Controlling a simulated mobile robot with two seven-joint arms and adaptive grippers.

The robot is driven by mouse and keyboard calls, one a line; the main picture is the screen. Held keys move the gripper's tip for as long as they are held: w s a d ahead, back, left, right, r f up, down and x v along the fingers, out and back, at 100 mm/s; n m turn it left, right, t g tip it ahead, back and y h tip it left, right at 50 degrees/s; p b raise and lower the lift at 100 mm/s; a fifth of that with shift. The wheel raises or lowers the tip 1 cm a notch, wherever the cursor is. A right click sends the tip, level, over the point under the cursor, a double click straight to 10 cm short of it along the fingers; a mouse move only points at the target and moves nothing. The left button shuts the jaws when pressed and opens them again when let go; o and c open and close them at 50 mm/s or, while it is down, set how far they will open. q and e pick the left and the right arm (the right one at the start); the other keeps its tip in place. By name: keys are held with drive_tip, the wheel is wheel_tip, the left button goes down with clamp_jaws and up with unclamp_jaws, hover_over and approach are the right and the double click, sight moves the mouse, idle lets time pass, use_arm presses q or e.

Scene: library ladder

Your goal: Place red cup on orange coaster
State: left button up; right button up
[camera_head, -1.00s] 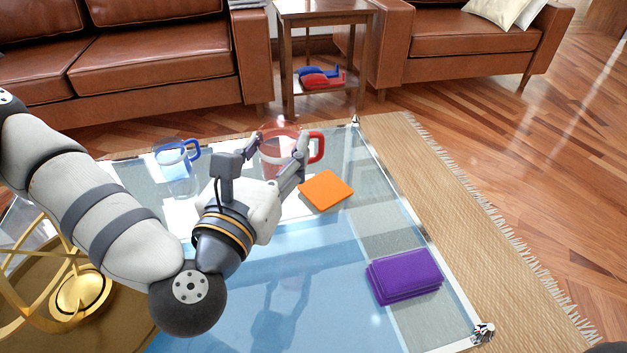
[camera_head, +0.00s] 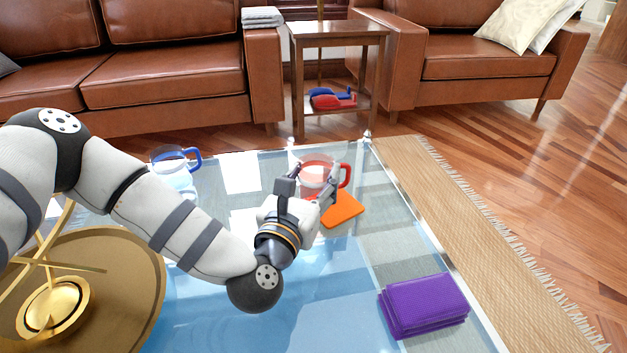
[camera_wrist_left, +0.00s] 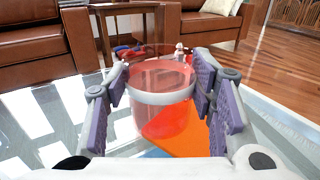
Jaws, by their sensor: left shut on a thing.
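In the left wrist view the red cup (camera_wrist_left: 163,84) is upright between the two finger pads (camera_wrist_left: 160,100). The flat orange coaster (camera_head: 343,211) lies on the glass table, just in front and to the right of the cup in the head view. In the left wrist view the orange coaster (camera_wrist_left: 190,140) shows below and partly through the cup. The exact gap between cup and coaster is unclear. My right gripper is out of view.
A blue-handled cup (camera_head: 174,159) stands at the table's back left. A gold ornament (camera_head: 55,305) is at the lower left. The glass between the ornament and purple cloth is clear.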

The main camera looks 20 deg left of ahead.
use_arm(q)
drive_tip(key=o, duration=1.3)
drive_tip(key=shift+s+r, duration=0.15)
drive_tip(key=shift+s, duration=0.15)
drive_tip(key=s, duration=0.2)
drive_tip(key=s+p, duration=0.1)
drive_tip(key=s, duration=0.4)
drive_tip(key=shift+d+p, duration=0.3)
drive_tip(key=shift+p, duration=0.05)
